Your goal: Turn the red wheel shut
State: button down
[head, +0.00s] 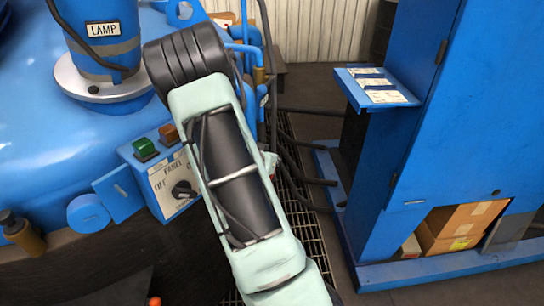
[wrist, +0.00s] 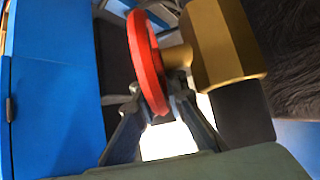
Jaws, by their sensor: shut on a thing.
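The red wheel (wrist: 146,55) shows in the wrist view, seen nearly edge-on, joined by a short brass stem to a brass valve body (wrist: 228,45) on its right. My gripper (wrist: 159,98) is at the near, lower edge of the wheel, one finger on each side of the rim, shut on it. In the head view my arm covers the wheel and my gripper, so neither shows there. How far the wheel is turned cannot be told.
In the head view a blue furnace body with a lamp housing (head: 101,35) and a control panel (head: 165,180) stands left of my arm. A tall blue cabinet (head: 425,120) with a small shelf (head: 376,89) stands right. Hoses (head: 300,170) lie over a floor grating between them.

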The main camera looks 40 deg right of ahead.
dwell(0.4)
jog(key=c, duration=2)
grip_release()
jog(key=shift+o, duration=0.2)
jog(key=v, duration=1.2)
jog(key=shift+r, duration=0.1)
